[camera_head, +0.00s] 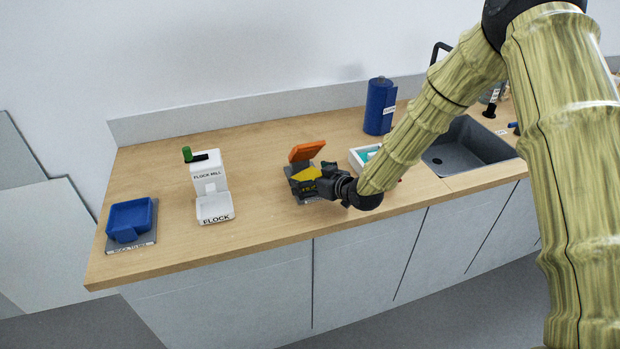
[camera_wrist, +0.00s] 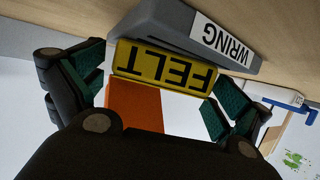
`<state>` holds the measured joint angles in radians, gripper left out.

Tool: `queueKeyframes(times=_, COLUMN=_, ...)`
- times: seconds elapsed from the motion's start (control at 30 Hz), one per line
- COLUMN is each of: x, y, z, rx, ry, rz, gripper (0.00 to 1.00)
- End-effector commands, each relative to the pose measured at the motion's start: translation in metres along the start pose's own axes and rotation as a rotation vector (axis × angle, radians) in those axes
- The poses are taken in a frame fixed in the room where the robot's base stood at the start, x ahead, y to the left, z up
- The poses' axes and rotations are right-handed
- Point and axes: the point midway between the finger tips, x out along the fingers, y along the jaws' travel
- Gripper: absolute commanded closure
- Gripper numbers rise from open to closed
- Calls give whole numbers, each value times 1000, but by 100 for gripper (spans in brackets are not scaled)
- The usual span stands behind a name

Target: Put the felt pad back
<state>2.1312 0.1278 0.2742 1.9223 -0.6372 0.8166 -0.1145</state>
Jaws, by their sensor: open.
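The yellow block labelled FELT (camera_wrist: 165,68) shows upside down in the wrist view, beside the grey base labelled WRING (camera_wrist: 190,35). In the head view a yellow patch (camera_head: 308,174) shows at the grey wringer (camera_head: 290,171), partly hidden by my gripper. An orange flap (camera_head: 306,151) stands raised and tilted at the wringer; orange also shows below the block in the wrist view (camera_wrist: 135,105). My gripper (camera_head: 318,181) is open at the wringer, its fingers (camera_wrist: 157,88) on either side of the FELT block, with visible gaps. I cannot tell whether the block rests in the wringer.
A white tray with teal contents (camera_head: 353,162) stands right of the wringer, close to my arm. A blue cylinder (camera_head: 380,106) stands behind it. The sink (camera_head: 480,135) is at right. A white flock mill (camera_head: 208,175) and a blue tray (camera_head: 130,218) stand left. Counter between mill and wringer is clear.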

Motion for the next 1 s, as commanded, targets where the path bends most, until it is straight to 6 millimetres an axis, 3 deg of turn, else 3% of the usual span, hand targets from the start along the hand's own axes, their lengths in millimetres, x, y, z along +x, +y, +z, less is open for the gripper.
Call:
queueKeyframes(times=0.27, x=-15, y=1, z=-2, rx=0, ry=0, rz=1, gripper=0)
queueKeyframes(times=0.7, x=-87, y=1, z=-2, rx=0, ry=1, rz=1, gripper=0)
queueKeyframes(times=1.0, x=-117, y=1, z=-2, rx=0, ry=1, rz=1, gripper=0)
